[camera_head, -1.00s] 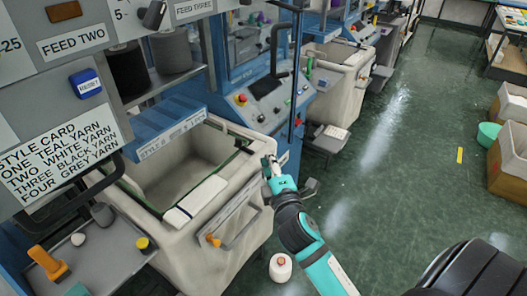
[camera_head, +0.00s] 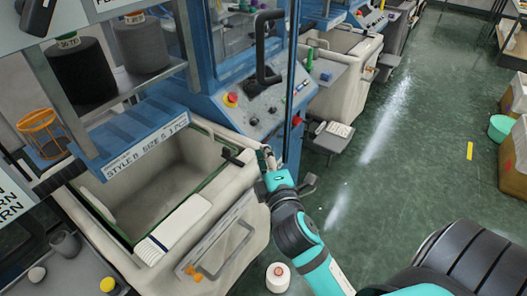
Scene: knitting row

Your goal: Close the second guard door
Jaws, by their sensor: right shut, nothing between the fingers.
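A blue-framed guard door with a see-through panel (camera_head: 235,67) is on the nearest knitting machine, above its blue control panel. A black bar handle (camera_head: 261,48) stands at its right side, beside an upright blue post (camera_head: 290,80). I cannot tell how far the door is open. My right gripper (camera_head: 267,156) is shut and empty. It is below the handle and apart from it, at the right rim of the beige bin (camera_head: 228,211), low beside the control panel. Its fingertips are small and partly hidden. My left gripper is not in view.
A red button (camera_head: 231,99) is on the control panel. Yarn cones (camera_head: 141,45) stand on a shelf at the left. A white cone (camera_head: 278,277) is on the floor below my right arm. The green floor (camera_head: 400,150) at the right is mostly clear.

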